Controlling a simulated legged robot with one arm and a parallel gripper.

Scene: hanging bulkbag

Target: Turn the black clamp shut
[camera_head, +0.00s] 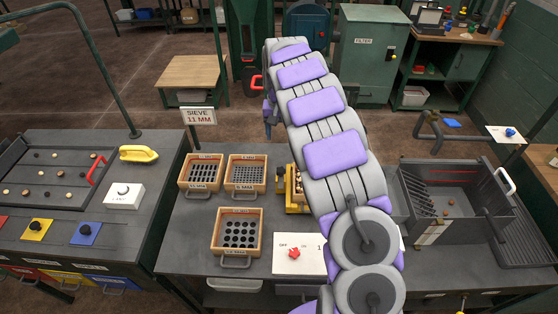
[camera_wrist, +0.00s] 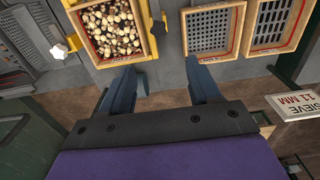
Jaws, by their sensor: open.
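A yellow frame (camera_wrist: 152,45) holds a wooden tray (camera_wrist: 101,62) full of pale and brown nut-like pieces at the top of the wrist view. A pale knob-like part (camera_wrist: 58,50) sits at its left side. In the head view the yellow frame (camera_head: 297,209) shows only in part, behind my arm. My gripper (camera_wrist: 163,87) is open, its two blue-grey fingers apart with nothing between them.
Three wooden sieves (camera_head: 245,173) lie left of the yellow frame. A sign reading SIEVE 11 MM (camera_head: 199,116) stands behind them. A white box with a red knob (camera_head: 293,267) is in front. A grey bin (camera_head: 455,190) stands at right.

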